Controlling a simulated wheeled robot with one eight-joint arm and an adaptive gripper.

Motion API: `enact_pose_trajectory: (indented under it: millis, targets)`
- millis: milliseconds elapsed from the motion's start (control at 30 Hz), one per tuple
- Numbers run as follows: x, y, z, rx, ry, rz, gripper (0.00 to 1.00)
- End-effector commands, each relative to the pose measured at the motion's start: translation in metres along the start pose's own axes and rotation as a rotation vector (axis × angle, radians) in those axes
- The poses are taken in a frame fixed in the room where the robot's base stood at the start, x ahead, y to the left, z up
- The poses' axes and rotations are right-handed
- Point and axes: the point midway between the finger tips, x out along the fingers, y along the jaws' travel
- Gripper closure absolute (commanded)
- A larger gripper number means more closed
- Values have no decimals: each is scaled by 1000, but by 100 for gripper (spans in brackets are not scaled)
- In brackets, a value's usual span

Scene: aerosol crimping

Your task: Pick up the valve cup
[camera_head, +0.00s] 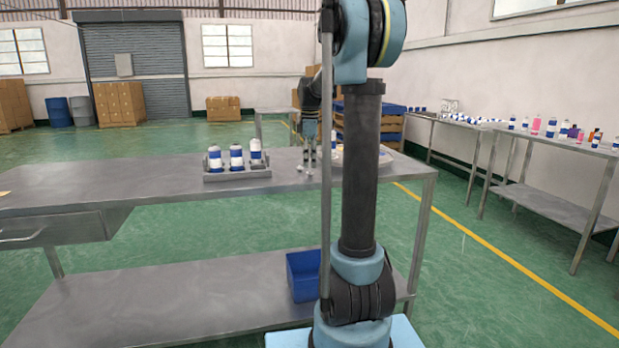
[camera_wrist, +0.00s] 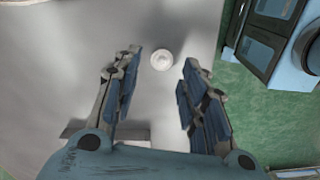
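The valve cup (camera_wrist: 162,60) is a small round white piece lying on the grey metal table in the wrist view. It sits just beyond my fingertips, roughly centred between them. My gripper (camera_wrist: 160,72) has its two blue-padded fingers wide apart with nothing between them. In the head view my gripper (camera_head: 308,165) points down over the table top near its right part. I cannot make out the valve cup clearly in the head view, where my arm hides part of the table.
A grey rack (camera_head: 237,174) with white and blue cans stands on the table (camera_head: 110,181) left of my gripper. A pale round piece (camera_head: 385,159) lies partly behind my arm. A blue bin (camera_head: 303,275) is on the lower shelf. The table's left part is mostly clear.

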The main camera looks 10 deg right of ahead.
Motion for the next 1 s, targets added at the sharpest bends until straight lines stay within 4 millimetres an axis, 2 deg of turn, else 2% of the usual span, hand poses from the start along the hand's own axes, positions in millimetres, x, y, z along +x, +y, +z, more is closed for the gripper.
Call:
enact_pose_trajectory:
  millis: [100,233,567,767,1000]
  targets:
    - [18,-1,1,0,0,0,61]
    - [32,-1,1,0,0,0,61]
    - [38,-1,1,0,0,0,61]
    - [38,-1,1,0,0,0,85]
    - [38,-1,1,0,0,0,86]
